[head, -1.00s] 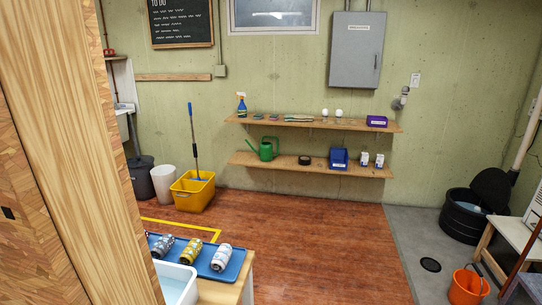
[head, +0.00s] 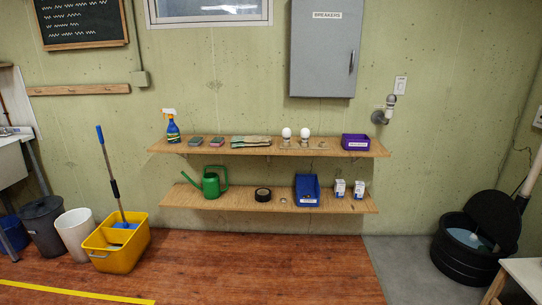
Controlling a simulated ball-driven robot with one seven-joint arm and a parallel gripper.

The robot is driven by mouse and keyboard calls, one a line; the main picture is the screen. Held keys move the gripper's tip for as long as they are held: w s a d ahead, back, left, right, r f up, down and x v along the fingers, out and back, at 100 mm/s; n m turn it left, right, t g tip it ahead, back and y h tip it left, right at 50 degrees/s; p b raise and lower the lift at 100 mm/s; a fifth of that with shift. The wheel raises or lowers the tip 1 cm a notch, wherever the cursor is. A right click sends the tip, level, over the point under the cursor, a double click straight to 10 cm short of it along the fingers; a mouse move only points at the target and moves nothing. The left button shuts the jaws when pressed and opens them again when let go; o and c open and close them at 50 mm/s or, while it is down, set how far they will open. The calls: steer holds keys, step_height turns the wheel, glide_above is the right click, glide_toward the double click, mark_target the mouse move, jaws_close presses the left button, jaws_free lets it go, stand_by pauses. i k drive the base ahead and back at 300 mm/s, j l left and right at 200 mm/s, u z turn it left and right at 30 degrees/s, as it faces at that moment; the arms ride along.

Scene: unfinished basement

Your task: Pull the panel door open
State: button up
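A grey metal breaker panel (head: 325,48) is mounted on the green wall at the upper right of centre in the head view. Its door carries a white label reading "BREAKERS" near the top. A dark handle (head: 351,62) is on the door's right side. The door looks closed. The panel's top edge is cut off by the frame. My gripper is not in view, so I cannot see its state.
Below the panel, an upper shelf (head: 230,149) and a lower shelf (head: 235,203) stick out from the wall with small items. A yellow mop bucket (head: 115,245) stands left, a black sump basin (head: 462,255) right. The wooden floor (head: 270,268) before the shelves is clear.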

mark_target(326, 40)
steer(key=i, duration=1.85)
